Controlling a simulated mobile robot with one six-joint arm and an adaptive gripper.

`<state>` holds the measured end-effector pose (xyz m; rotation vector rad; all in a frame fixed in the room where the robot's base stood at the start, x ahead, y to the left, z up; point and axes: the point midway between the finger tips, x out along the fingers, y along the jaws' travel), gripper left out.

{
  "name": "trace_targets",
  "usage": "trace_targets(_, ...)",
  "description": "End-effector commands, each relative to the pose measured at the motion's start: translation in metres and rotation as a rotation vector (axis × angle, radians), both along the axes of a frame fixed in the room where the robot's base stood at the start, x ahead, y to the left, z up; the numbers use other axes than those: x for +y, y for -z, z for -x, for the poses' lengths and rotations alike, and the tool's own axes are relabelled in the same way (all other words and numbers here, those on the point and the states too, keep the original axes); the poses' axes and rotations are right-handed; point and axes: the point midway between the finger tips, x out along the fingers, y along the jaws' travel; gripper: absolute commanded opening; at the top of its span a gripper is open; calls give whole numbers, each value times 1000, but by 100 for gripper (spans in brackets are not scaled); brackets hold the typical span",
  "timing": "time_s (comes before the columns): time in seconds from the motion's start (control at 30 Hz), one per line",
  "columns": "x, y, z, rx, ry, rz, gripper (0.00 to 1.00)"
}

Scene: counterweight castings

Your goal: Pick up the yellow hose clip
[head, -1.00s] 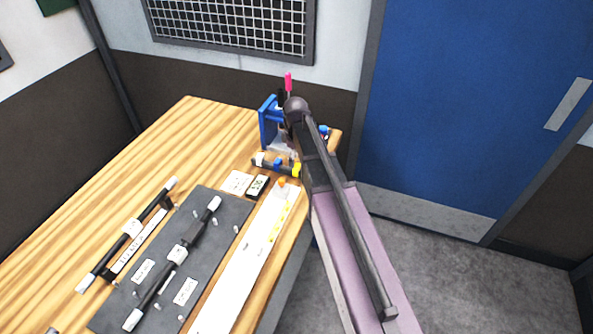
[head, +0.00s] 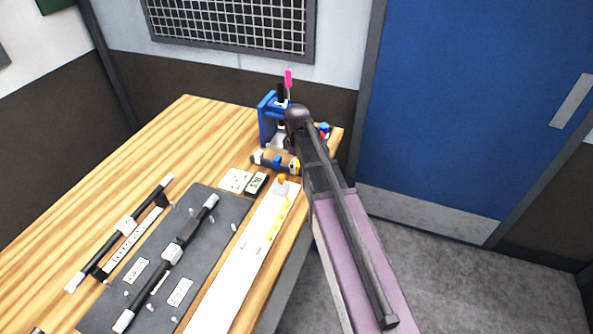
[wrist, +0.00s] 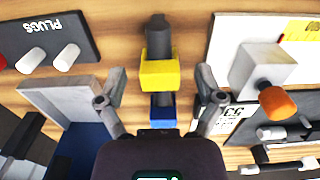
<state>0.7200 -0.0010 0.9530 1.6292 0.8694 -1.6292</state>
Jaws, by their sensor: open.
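The yellow hose clip (wrist: 160,74) is a small block on a dark bar (wrist: 158,35) in the wrist view. It lies between the two spread fingers of my gripper (wrist: 160,88), near their tips, with a gap on each side. A blue clip (wrist: 163,112) is on the same bar, closer to my palm, which hides the bar beyond it. In the head view the yellow clip (head: 294,165) is at the bar's right end, partly behind my arm, beside the blue clip (head: 277,161). My fingers are hidden there.
A blue stand (head: 268,118) is behind the bar. A white block with an orange knob (wrist: 277,103) stands right of my fingers. A grey-walled tray (wrist: 62,92) and a "PLUGS" rack (wrist: 45,40) are on the left. The wooden table (head: 150,140) is clear at back left.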

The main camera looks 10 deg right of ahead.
Motion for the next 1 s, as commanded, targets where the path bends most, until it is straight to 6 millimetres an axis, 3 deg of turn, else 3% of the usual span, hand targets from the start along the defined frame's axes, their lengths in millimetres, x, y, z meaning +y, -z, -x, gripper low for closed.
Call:
trace_targets(0.13,0,7,0,0,0,0,87)
trace_targets(0.77,1,7,0,0,-1,0,87)
trace_targets(1.0,1,7,0,0,-1,0,29)
